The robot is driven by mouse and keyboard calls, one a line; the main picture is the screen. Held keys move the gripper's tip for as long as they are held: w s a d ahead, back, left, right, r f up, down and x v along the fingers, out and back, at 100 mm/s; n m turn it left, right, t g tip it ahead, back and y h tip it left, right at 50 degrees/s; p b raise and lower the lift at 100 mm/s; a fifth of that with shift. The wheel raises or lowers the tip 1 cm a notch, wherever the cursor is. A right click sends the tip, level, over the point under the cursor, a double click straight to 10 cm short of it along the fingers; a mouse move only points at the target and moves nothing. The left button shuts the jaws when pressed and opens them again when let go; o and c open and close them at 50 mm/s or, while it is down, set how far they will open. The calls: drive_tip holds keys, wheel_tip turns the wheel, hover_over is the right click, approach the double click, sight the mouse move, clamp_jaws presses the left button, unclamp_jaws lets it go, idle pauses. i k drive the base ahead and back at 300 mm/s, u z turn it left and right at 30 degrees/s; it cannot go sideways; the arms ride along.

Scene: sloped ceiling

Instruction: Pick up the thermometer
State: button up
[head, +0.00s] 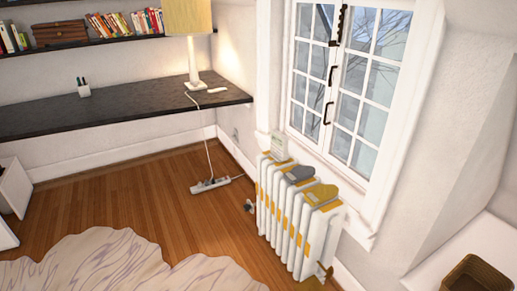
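I cannot tell for sure which thing is the thermometer. A small pale upright device with a greenish face (279,146) stands at the far end of the white radiator's top (275,208), under the window. Its details are too small to read. A small flat white object (217,90) lies on the dark desk beside the lamp base, and I cannot tell what it is. My gripper is not in view.
Grey (298,174) and yellow (318,194) folded cloth-like things lie on the radiator. A lamp (194,80) and pen holder (84,91) stand on the desk (120,108). A power strip (211,185) and cord lie on the floor. Wooden floor between rug (100,262) and desk is mostly clear.

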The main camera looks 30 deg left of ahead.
sight(279, 142)
drive_tip(key=z, duration=0.9)
drive_tip(key=k, duration=0.1)
drive_tip(key=u, duration=2.15)
drive_tip(key=k, duration=0.9)
drive_tip(key=z, duration=0.15)
drive_tip(key=i, duration=0.75)
drive_tip(key=u, duration=0.05)
